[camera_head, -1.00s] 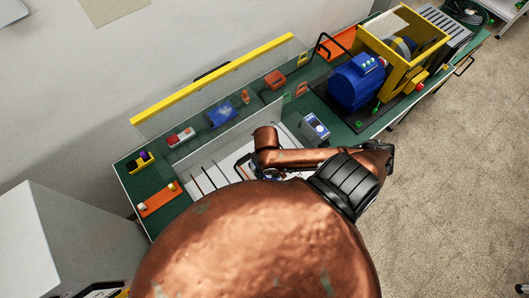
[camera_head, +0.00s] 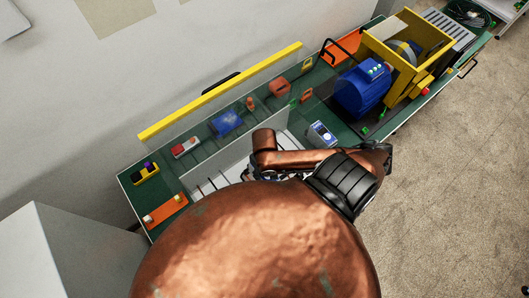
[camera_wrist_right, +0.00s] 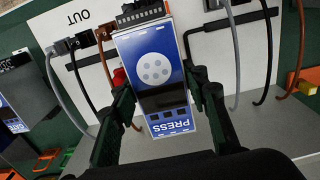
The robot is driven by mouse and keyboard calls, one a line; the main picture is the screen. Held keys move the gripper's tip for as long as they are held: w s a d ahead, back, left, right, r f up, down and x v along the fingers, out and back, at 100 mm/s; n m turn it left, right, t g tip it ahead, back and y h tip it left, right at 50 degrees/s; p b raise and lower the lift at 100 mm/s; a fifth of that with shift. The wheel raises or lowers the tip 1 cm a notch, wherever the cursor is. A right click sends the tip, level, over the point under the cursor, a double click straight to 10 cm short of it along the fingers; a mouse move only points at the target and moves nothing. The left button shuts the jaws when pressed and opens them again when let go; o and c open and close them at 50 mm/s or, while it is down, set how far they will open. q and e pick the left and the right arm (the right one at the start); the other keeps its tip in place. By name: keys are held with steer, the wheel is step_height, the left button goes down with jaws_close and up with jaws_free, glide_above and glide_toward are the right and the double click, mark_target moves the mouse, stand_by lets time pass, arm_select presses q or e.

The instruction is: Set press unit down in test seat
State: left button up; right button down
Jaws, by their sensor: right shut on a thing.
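The press unit (camera_wrist_right: 155,75), a blue and white box marked PRESS, appears upside down in the right wrist view. My right gripper (camera_wrist_right: 165,115) is shut on its sides, one dark finger at each side. A black terminal strip (camera_wrist_right: 140,14) shows at the unit's far end; I cannot tell whether it touches the unit. Behind the unit is a white panel (camera_wrist_right: 265,50) marked OUT, with cables. I cannot make out the test seat or tell whether the unit rests on anything. In the head view my copper arm hides the right gripper. My left gripper is not in view.
Another blue and white device (camera_head: 322,134) stands on the green bench (camera_head: 350,137) right of my arm. A clear guard with a yellow top bar (camera_head: 220,91) runs along the back. A blue motor (camera_head: 360,88) and yellow frame (camera_head: 408,62) stand farther right. Cables (camera_wrist_right: 235,60) hang beside the unit.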

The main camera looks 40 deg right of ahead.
steer(key=shift+f, duration=0.65)
step_height(320, 180, down, 2)
steer(key=shift+f+b, duration=0.15)
steer(key=shift+b, duration=0.4)
steer(key=shift+f, duration=0.8)
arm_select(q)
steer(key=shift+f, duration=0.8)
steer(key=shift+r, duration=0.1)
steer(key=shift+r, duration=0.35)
arm_select(e)
steer(key=shift+r, duration=0.1)
arm_select(q)
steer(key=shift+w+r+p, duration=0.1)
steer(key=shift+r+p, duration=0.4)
steer(key=shift+p, duration=0.25)
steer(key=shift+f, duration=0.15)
arm_select(e)
steer(key=shift+f, duration=1.8)
steer(key=c, duration=1)
jaws_free()
steer(key=shift+c, duration=0.2)
